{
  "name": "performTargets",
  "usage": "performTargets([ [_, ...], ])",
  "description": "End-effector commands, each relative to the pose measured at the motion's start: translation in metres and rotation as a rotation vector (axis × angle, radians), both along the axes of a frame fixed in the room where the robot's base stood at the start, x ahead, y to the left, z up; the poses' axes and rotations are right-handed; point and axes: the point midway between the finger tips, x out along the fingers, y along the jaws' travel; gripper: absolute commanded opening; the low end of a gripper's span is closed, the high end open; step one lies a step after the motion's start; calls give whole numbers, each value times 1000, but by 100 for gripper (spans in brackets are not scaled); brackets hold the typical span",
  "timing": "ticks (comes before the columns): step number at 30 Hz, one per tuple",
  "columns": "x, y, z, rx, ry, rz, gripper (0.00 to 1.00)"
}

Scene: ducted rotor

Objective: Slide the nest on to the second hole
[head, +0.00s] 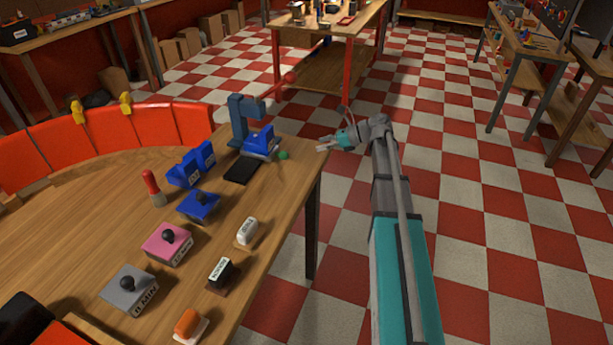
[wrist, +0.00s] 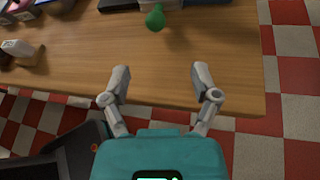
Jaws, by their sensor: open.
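A blue press (head: 241,120) with a long red-tipped lever stands at the far right end of the wooden table. A blue nest (head: 260,139) sits on a pale base at its foot. A green knob (head: 283,155) is in front of the nest near the table edge; it also shows in the wrist view (wrist: 155,18). My gripper (head: 324,145) is open and empty, to the right of the knob and apart from it. In the wrist view my gripper (wrist: 158,72) has its fingers spread over the table edge, with the knob beyond them. I cannot make out any holes.
A black plate (head: 242,170) lies before the press. A blue block (head: 191,165), a red-handled tool (head: 153,188), blue, pink (head: 167,243) and grey (head: 130,289) knobbed blocks and several stamps share the table (head: 70,235). The checkered floor right of it is open.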

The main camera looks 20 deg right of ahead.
Motion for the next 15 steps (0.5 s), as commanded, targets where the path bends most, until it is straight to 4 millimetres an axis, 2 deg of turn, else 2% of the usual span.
performTargets([
  [4,-6,-15,9,0,1,0,78],
  [15,-32,21,7,-200,-142,138,78],
])
